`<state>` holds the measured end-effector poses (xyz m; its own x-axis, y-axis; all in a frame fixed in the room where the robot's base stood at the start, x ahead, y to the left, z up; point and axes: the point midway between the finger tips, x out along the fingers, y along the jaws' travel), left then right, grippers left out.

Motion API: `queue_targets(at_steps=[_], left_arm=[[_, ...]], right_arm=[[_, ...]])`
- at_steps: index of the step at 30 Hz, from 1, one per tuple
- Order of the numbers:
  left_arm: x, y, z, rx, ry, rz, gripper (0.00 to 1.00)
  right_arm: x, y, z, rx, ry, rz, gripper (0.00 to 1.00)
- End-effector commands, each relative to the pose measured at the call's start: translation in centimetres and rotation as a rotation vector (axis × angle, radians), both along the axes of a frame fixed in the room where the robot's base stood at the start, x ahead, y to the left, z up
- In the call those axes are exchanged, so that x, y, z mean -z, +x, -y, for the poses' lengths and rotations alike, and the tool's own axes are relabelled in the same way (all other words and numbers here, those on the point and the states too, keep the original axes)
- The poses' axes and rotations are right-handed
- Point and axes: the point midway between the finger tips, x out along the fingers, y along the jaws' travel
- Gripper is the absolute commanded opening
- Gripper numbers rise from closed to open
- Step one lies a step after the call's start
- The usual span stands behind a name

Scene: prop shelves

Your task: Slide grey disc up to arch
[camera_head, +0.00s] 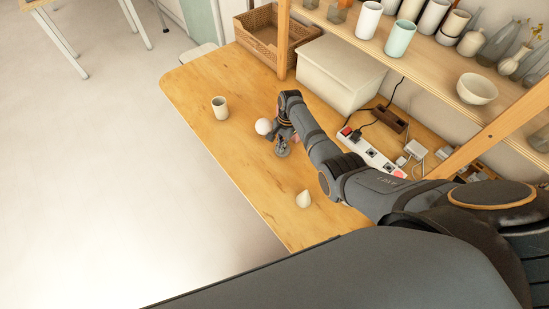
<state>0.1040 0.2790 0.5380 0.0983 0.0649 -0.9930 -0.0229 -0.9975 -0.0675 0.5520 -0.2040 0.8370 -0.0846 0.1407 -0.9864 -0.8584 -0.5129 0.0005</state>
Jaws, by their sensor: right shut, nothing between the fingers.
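My right gripper (282,149) is low over the wooden table, its fingers shut with nothing between them. A white ball-like piece (263,126) shows just left of it. A small part of a pinkish thing (296,139) shows behind the wrist, mostly hidden; I cannot tell whether it is the arch. I cannot pick out the grey disc for certain, as the dark grey gripper and wrist cover that spot. My left gripper is not in view.
A lidded box (340,75), a basket (262,38) and a power strip (368,152) line the back, below a shelf of vessels.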

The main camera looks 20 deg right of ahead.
Motion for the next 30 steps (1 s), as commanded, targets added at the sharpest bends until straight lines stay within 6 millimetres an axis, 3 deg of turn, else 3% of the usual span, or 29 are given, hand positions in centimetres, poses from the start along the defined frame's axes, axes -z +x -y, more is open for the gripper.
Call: queue_targets(at_steps=[4,11,15,22,26,30], left_arm=[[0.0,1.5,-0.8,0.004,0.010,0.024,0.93],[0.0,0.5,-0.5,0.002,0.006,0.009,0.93],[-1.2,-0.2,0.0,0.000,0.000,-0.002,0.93],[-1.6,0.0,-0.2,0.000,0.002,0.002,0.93],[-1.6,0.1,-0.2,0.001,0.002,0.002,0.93],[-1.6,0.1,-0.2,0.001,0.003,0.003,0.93]], right_arm=[[0.4,-0.1,0.6,0.002,-0.006,-0.006,0.00],[0.4,-0.2,0.6,0.001,-0.007,-0.008,0.00],[-0.8,-0.2,0.6,0.001,-0.006,-0.008,0.00],[-1.4,0.0,0.5,0.001,-0.004,-0.004,0.00],[-3.4,0.3,0.8,0.001,-0.005,0.000,0.00],[-6.9,0.7,1.3,0.001,-0.004,0.001,0.00]])
